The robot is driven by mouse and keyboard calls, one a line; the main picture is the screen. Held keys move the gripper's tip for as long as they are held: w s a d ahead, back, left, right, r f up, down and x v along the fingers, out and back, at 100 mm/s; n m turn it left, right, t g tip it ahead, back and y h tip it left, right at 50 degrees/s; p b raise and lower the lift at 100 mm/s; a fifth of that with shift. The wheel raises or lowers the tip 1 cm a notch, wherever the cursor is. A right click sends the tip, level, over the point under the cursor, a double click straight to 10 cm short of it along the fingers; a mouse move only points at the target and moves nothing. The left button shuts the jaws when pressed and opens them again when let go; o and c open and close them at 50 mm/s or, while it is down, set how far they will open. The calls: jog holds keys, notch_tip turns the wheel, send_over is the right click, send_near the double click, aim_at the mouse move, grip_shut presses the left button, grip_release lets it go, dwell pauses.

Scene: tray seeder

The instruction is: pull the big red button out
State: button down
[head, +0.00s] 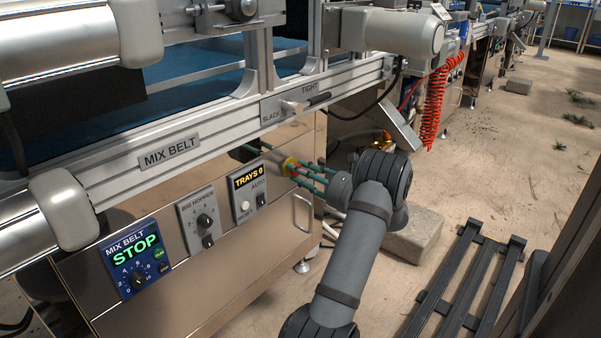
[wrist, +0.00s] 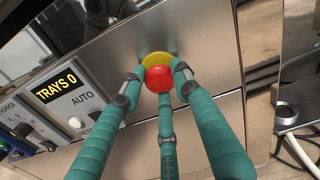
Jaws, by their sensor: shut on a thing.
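The big red button (wrist: 159,79) stands on a round yellow plate (wrist: 155,59) on the steel panel. In the head view the yellow plate (head: 289,164) shows right of the TRAYS display, and the red button is mostly covered by my fingers. My gripper (wrist: 160,85) has teal fingers and is shut on the red button. Two fingertips press at its left and right sides near the yellow plate, and a third finger comes from below. In the head view my gripper (head: 296,168) reaches the panel from the right.
Left of the button are the TRAYS 0 panel (head: 247,191), the big hopper dial panel (head: 202,219) and the mix belt panel (head: 135,258) reading STOP. The slack/tight lever (head: 300,103) sits above. A door handle (head: 303,212) lies below. A concrete block (head: 412,236) is on the floor.

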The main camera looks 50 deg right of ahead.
jog(key=shift+s, duration=0.6)
jog(key=c, duration=1.3)
grip_release()
jog(key=shift+o, duration=0.2)
jog(key=s, duration=1.2)
jog(key=shift+a, duration=0.4)
jog(key=shift+w, duration=0.1)
